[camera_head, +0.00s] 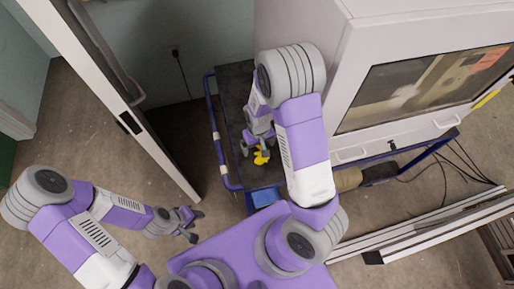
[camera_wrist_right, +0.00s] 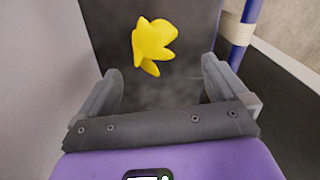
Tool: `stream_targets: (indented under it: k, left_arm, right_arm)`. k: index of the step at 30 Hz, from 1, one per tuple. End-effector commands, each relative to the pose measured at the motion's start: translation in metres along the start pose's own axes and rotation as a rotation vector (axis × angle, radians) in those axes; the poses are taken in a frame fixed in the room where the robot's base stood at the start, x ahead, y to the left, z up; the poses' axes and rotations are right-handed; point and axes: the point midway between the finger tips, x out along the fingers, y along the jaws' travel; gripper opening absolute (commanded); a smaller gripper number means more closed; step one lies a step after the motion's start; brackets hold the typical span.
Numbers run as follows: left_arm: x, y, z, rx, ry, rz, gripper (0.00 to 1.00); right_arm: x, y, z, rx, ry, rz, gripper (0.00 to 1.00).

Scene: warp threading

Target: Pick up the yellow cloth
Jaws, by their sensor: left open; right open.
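The yellow cloth (camera_head: 261,157) is a small crumpled piece on the dark cart top, close to my right gripper (camera_head: 258,142) in the head view. In the right wrist view the cloth (camera_wrist_right: 153,45) lies ahead of the fingertips, a little left of the middle of the gap. My right gripper (camera_wrist_right: 160,85) is open, with nothing between its fingers. My left gripper (camera_head: 195,224) is open and empty at the lower left, over the floor and away from the cloth. My right arm hides part of the cart.
The cart (camera_head: 236,85) has a blue rail (camera_head: 219,142) on its left side. A blue item (camera_head: 266,197) lies at its near end. A large white machine (camera_head: 410,75) stands to the right. A white door frame (camera_head: 120,100) rises at left. Metal profiles (camera_head: 430,230) and cables lie right.

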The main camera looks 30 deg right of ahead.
Motion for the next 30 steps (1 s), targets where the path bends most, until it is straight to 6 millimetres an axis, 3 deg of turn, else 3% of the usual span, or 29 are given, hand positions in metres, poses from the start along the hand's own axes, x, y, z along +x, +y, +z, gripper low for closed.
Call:
stream_targets:
  k: [12,21,30]
  left_arm:
    - [0.015,-0.006,-0.001,0.0,0.0,0.0,0.43]
    - [0.015,-0.006,-0.001,0.0,0.0,0.0,0.43]
    - [0.015,-0.006,-0.001,0.0,0.001,0.0,0.43]
  right_arm:
    - [0.057,0.006,0.002,-0.001,-0.001,-0.001,1.0]
    - [0.06,0.006,0.002,-0.001,0.002,-0.001,1.0]
    - [0.06,0.006,0.002,0.0,0.001,-0.001,0.54]
